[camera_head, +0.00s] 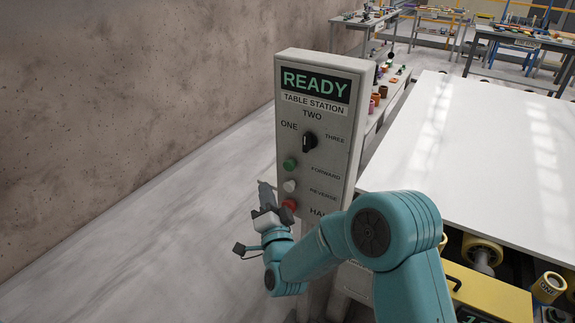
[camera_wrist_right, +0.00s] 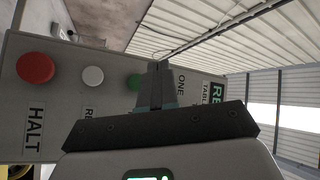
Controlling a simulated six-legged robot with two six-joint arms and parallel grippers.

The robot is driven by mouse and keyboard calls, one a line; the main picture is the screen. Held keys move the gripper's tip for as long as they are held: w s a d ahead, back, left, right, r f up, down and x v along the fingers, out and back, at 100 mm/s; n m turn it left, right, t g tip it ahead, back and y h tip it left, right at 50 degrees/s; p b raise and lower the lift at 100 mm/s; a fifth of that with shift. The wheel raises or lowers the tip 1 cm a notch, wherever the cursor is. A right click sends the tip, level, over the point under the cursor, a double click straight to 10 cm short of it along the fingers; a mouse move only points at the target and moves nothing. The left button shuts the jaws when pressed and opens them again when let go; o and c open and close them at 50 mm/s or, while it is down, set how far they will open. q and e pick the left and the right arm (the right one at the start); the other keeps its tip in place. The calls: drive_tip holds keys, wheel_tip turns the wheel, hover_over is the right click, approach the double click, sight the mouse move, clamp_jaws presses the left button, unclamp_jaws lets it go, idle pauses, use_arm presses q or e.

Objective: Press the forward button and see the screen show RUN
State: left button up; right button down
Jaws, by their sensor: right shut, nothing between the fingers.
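The grey control panel (camera_head: 318,130) stands upright with a screen (camera_head: 314,85) reading READY in green. The green forward button (camera_head: 289,164) sits below the black selector knob (camera_head: 309,141), which appears to point up towards TWO. The white reverse button (camera_head: 289,186) and red halt button (camera_head: 289,204) are below it. My right gripper (camera_head: 265,190) is shut and empty, in front of the panel's left edge and apart from the forward button in the head view. In the right wrist view its fingers (camera_wrist_right: 158,84) are beside the green button (camera_wrist_right: 133,81) and hide the knob. My left gripper is out of view.
A large white tabletop (camera_head: 480,140) lies right of the panel, with yellow rollers (camera_head: 483,252) below its near edge. A brown wall (camera_head: 130,100) runs along the left. The pale floor left of the panel is clear. Workbenches stand at the back.

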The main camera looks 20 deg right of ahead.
sight(290, 165)
drive_tip(key=w+d, duration=0.4)
drive_tip(key=d, duration=0.1)
drive_tip(key=shift+d, duration=0.2)
drive_tip(key=shift+w+b, duration=0.1)
drive_tip(key=shift+b, duration=0.2)
idle(1.7)
drive_tip(key=shift+w+d+b, duration=0.25)
drive_tip(key=shift+d+b, duration=0.1)
drive_tip(key=shift+b, duration=0.25)
